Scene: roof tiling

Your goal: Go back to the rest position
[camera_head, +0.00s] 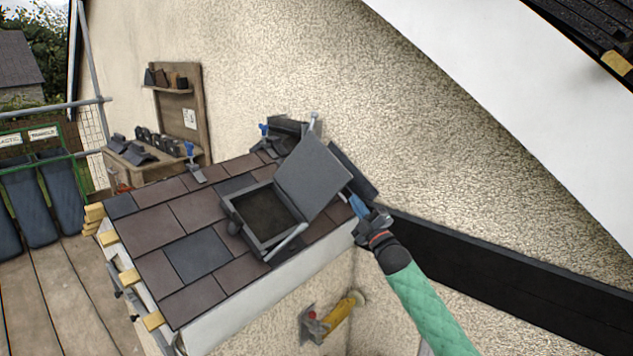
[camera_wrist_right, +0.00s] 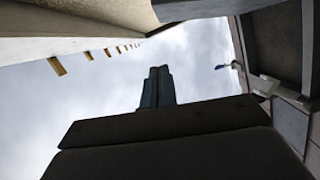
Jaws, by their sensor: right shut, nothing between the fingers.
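My right gripper (camera_head: 356,203) is at the right edge of the small tiled roof (camera_head: 155,238), at the end of the green-sleeved arm. Its blue fingers are closed with nothing between them. In the right wrist view the closed fingers (camera_wrist_right: 158,88) point up against a grey sky. A roof window (camera_head: 268,215) with its grey lid (camera_head: 313,177) raised stands just left of the gripper. A dark panel (camera_head: 352,172) shows behind the lid, close to the fingers; I cannot tell whether they touch. My left gripper is not in view.
A wooden bench (camera_head: 135,172) with dark tiles stands at the back left. Blue bins (camera_head: 62,195) stand at the far left. A yellow-handled tool (camera_head: 343,308) is at the wall below the roof. A dark beam (camera_head: 480,265) runs along the rough wall right of my arm.

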